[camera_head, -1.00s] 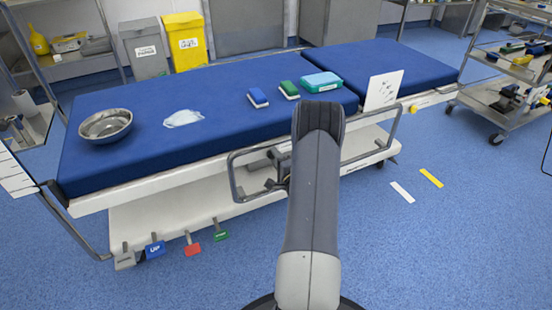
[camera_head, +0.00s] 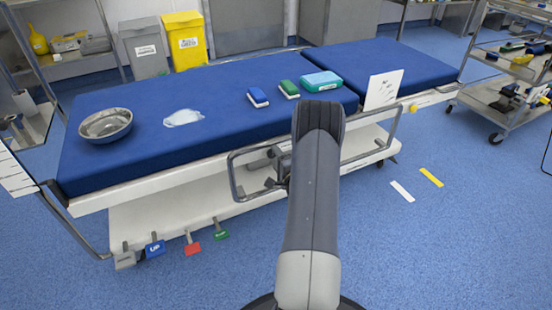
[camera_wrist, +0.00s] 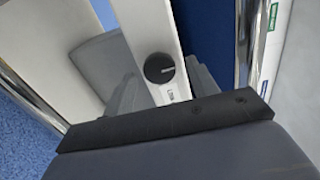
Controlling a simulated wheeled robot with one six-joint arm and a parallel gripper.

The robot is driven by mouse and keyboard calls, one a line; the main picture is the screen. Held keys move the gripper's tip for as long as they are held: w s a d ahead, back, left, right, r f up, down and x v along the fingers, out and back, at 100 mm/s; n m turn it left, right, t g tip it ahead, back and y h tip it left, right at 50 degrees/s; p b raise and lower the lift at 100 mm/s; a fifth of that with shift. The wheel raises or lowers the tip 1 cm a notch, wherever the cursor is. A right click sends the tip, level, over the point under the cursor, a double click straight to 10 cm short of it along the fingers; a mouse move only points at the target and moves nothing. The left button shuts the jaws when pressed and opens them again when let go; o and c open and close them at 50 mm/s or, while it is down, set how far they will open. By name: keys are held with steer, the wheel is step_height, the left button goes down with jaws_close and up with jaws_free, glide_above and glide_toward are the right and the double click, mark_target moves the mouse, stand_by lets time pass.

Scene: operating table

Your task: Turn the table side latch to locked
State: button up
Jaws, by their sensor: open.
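In the head view, my arm hides the knob and most of the gripper beside the operating table (camera_head: 160,178).
Metal side rails (camera_head: 233,178) run along the table's near side. A steel bowl (camera_head: 106,124), a white cloth (camera_head: 183,117) and small boxes lie on the blue top. Coloured pedals (camera_head: 192,243) stick out low at the left.

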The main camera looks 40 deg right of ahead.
steer(key=p+v, duration=0.2)
steer(key=v, duration=0.8)
steer(key=shift+s, duration=0.4)
steer(key=shift+w, duration=0.1)
steer(key=b+x, duration=0.2)
steer(key=x, duration=0.9)
steer(key=shift+a, duration=0.1)
